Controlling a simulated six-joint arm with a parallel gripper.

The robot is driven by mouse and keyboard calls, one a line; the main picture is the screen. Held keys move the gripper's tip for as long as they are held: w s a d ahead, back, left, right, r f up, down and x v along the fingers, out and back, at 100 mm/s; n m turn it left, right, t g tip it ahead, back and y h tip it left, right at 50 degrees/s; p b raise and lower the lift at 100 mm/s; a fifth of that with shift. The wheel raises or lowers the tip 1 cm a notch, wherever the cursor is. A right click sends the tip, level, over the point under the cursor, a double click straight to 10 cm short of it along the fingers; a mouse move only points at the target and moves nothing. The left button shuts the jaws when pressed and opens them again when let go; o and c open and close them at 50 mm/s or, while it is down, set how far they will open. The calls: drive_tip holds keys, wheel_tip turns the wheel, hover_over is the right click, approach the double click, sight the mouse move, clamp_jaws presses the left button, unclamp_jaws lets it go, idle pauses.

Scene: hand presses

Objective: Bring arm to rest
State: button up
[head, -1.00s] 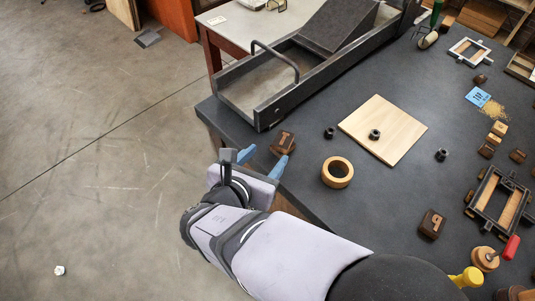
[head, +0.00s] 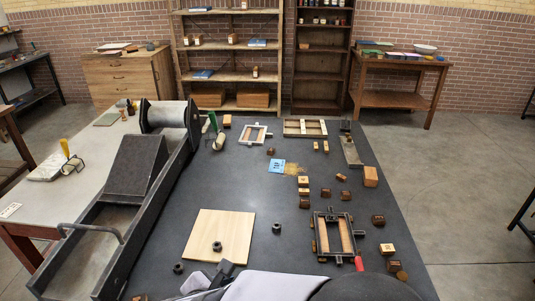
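My arm (head: 275,287) enters at the bottom edge of the head view, pale grey with a dark joint.
A press bed with a roller (head: 170,113) runs along the left. A pale board (head: 220,238) with a dark nut lies ahead of my gripper.

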drive_tip(key=s+d+r+m+g+y+p, duration=0.1)
drive_tip(key=s+d+r+m+g+p, duration=0.1)
drive_tip(key=d+m, duration=0.6)
drive_tip(key=s+d+r+m+g+y+p, duration=0.1)
drive_tip(key=s+d+r+m+g+p, duration=0.1)
drive_tip(key=d+m+p, duration=0.3)
drive_tip(key=s+d+r+m+g+p, duration=0.3)
drive_tip(key=d+m+p, duration=0.1)
drive_tip(key=d+m, duration=0.7)
drive_tip(key=m, duration=0.3)
drive_tip(key=shift+r+m+g+y, duration=0.3)
drive_tip(key=shift+r+g+y, duration=0.1)
